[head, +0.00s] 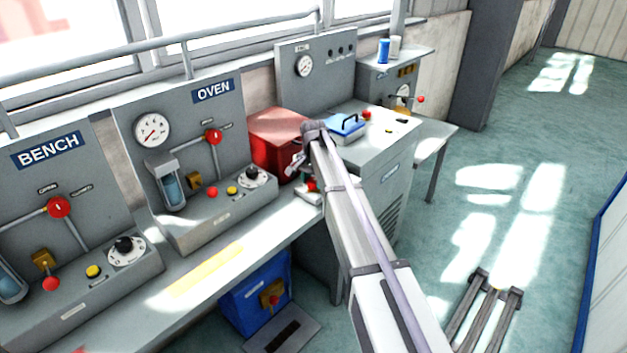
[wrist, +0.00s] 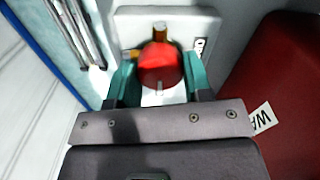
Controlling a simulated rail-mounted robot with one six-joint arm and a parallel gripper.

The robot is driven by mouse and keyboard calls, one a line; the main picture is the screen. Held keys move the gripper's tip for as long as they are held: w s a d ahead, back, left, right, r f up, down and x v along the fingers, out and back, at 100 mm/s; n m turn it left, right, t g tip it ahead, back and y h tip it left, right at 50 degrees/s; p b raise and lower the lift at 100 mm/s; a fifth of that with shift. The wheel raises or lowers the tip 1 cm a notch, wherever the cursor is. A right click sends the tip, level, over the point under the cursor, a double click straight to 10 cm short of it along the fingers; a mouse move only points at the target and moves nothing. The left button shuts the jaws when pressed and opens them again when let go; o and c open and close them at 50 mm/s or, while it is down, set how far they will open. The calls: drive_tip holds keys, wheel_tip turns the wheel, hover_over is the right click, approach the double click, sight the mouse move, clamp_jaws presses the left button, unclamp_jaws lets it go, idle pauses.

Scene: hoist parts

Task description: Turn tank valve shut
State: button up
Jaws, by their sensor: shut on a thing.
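A round red valve knob (wrist: 160,66) with a brass stem (wrist: 160,33) sits in front of a light grey plate in the wrist view. My gripper (wrist: 160,84) has its teal fingers on both sides of this knob and is shut on it. In the head view, my gripper (head: 308,187) is at the bench's right end, beside the red box. A bit of red shows there, but my arm hides most of the valve. No label naming the tank is readable in either view.
The red box (head: 276,140) stands close to my gripper; its side (wrist: 285,95) fills the wrist view's right. The OVEN panel (head: 188,150) is left of it. A blue case (head: 344,126) lies on the right-hand cabinet. A blue container (head: 250,292) stands below the bench.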

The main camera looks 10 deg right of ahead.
sight(313, 180)
idle(0.4)
drive_tip(key=o, duration=0.9)
drive_tip(key=shift+r, duration=0.1)
wheel_tip(313, 180, up, 11)
drive_tip(key=p, duration=1.1)
drive_tip(key=s+n, duration=0.2)
drive_tip(key=s, duration=1)
drive_tip(key=s+n, duration=0.3)
drive_tip(key=s, duration=0.9)
drive_tip(key=s+n, duration=0.3)
drive_tip(key=s, duration=0.9)
drive_tip(key=shift+s+f, duration=0.2)
